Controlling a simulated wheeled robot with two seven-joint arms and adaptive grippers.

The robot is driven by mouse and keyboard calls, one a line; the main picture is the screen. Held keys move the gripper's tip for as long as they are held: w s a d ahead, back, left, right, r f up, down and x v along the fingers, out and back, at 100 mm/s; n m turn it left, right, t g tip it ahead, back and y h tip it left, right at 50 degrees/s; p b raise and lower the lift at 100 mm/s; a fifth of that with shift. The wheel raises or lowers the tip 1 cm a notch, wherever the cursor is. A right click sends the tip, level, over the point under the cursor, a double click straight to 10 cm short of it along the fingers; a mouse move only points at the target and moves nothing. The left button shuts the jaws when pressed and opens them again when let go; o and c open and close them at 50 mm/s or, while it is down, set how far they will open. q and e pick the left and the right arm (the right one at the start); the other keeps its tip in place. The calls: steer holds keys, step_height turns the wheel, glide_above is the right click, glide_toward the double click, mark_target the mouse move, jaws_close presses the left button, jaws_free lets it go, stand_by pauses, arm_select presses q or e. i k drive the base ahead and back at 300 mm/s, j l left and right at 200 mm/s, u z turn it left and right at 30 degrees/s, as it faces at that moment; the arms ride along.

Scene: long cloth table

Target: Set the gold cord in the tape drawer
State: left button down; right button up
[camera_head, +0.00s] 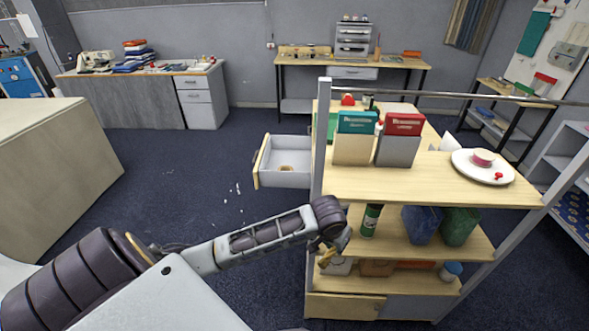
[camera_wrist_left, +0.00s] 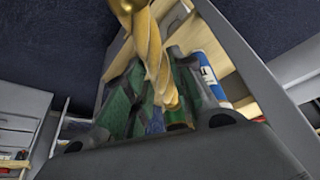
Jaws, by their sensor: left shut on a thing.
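The gold cord (camera_wrist_left: 150,45) is a thick twisted yellow strand, large in the left wrist view. In the head view a small end of the cord (camera_head: 326,258) shows below my left gripper (camera_head: 337,246). That gripper is shut on the cord, beside the left edge of the shelf unit at about middle-shelf height. An open drawer (camera_head: 262,162), light inside with a pale wooden front, sticks out to the left beyond the shelf post. A brown ring, likely a tape roll (camera_head: 286,168), lies in it. The gripper is nearer to me and lower in the picture than the drawer. My right gripper is not in view.
The shelf unit (camera_head: 430,187) has an upright post (camera_head: 319,140) between gripper and drawer in the picture. Two boxes (camera_head: 354,148) and a plate (camera_head: 505,172) stand on top; a green can (camera_head: 370,220) and dark bags are below. Floor left of the drawer is mostly clear.

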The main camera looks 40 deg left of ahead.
mark_target(291, 162)
steer(key=k+j, duration=0.15)
steer(key=j, duration=0.15)
steer(key=k+j, duration=0.15)
steer(key=j, duration=0.65)
steer(key=i+j, duration=0.5)
steer(key=j, duration=0.15)
steer(key=i+j, duration=0.45)
steer(key=j, duration=0.15)
steer(key=i+j, duration=0.5)
steer(key=j, duration=0.15)
